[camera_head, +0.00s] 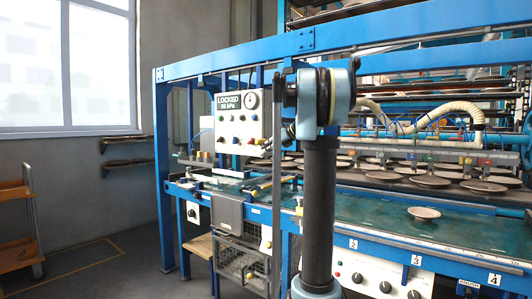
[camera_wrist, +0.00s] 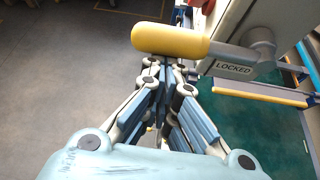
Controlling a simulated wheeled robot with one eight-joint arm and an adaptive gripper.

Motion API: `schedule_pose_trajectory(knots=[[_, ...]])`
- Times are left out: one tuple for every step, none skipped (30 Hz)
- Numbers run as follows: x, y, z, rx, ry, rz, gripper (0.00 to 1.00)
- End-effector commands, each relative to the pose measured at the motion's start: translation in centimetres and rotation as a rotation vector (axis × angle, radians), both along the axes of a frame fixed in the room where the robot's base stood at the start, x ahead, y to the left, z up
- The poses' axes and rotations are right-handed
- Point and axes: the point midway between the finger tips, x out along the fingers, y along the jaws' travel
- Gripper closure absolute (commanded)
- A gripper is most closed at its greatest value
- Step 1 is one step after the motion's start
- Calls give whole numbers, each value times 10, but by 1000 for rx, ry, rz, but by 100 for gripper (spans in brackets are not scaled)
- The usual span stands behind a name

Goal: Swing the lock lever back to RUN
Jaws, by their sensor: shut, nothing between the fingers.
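The lock lever shows in the wrist view, with a thick yellow grip (camera_wrist: 170,40) on a grey arm. Its pivot sits beside a plate (camera_wrist: 233,69) that reads LOCKED. The grip points to the left, away from the pivot. My gripper (camera_wrist: 165,66) is shut and empty, its fingertips right at the near side of the grip; whether they touch it I cannot tell. In the head view the control panel (camera_head: 238,124) has a sign (camera_head: 229,102) reading LOCKED. My arm stands in front of the machine there, and I cannot make out my fingertips.
The blue-framed dryer (camera_head: 300,42) fills the right side of the head view. Its green bed (camera_head: 380,212) carries plates, one (camera_head: 424,213) near the front edge. A wire guard (camera_head: 242,262) is below. An orange cart (camera_head: 20,225) stands left, with open floor between.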

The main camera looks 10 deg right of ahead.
Motion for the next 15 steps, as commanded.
schedule_pose_trajectory(knots=[[0,0,1,4,4,0,100],[0,0,1,7,7,-1,100],[0,0,2,11,11,0,100],[0,0,2,14,14,0,100],[0,0,3,18,18,0,100],[0,0,3,22,22,0,100],[0,0,4,26,26,1,100],[0,1,4,31,31,0,100],[0,1,6,38,38,0,100],[0,1,6,44,43,0,100],[0,1,8,50,49,-1,100],[0,1,9,61,60,-1,100],[-1,1,11,71,70,-1,100],[-1,1,12,81,80,0,100],[-1,1,15,97,95,-1,100]])
